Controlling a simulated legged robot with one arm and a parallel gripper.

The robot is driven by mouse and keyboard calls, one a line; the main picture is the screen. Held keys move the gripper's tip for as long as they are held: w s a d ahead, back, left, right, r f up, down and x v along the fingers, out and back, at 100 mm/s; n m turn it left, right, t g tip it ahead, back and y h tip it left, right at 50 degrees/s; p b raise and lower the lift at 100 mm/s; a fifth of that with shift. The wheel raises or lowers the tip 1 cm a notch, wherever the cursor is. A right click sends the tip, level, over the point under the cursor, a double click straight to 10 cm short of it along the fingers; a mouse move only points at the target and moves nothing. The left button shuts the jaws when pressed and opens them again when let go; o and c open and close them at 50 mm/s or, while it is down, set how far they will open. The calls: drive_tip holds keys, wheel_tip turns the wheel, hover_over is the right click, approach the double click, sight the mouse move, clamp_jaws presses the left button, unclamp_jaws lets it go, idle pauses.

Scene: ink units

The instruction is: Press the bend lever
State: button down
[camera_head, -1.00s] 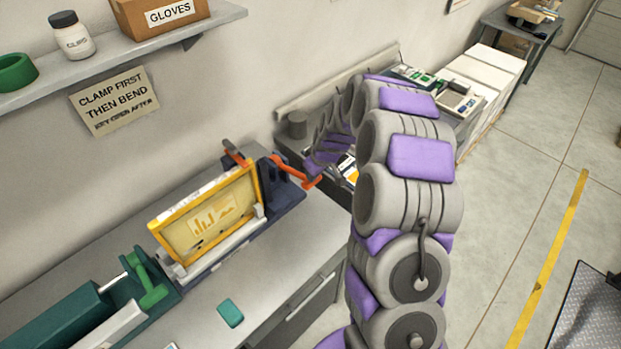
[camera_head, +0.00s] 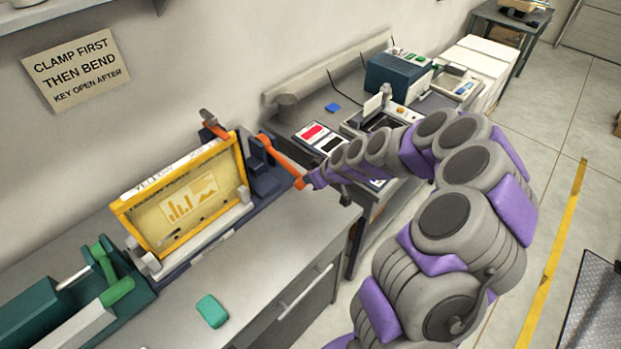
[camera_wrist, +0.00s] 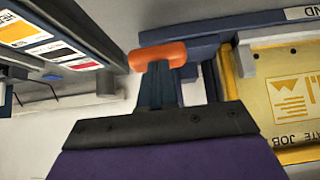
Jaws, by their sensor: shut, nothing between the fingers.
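The orange bend lever (camera_head: 280,157) sticks out from the right end of the blue bending unit (camera_head: 265,183) on the bench. Its orange grip shows in the wrist view (camera_wrist: 158,56). My gripper (camera_head: 312,180) is shut and empty, at the lever's lower end. In the wrist view my gripper (camera_wrist: 157,85) points at the orange grip, its tip overlapping it; whether they touch I cannot tell. A yellow-framed plate (camera_head: 187,200) with a chart printed on it stands tilted in the unit. It also shows in the wrist view (camera_wrist: 288,95).
A green unit (camera_head: 60,310) stands at the left of the bench, and a green block (camera_head: 212,311) lies near the front edge. A second table with ink cards (camera_head: 322,138) and machines stands to the right. A wall sign (camera_head: 75,68) reads clamp first then bend.

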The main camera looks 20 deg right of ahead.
drive_tip(key=shift+s+f+b, duration=0.3)
drive_tip(key=shift+s+f, duration=0.05)
drive_tip(key=shift+f, duration=0.15)
drive_tip(key=w+r+p+v, duration=0.1)
drive_tip(key=v, duration=1.2)
drive_tip(key=shift+r+p, duration=0.25)
drive_tip(key=shift+p, duration=0.05)
drive_tip(key=shift+d, duration=0.2)
drive_tip(key=shift+a, duration=0.1)
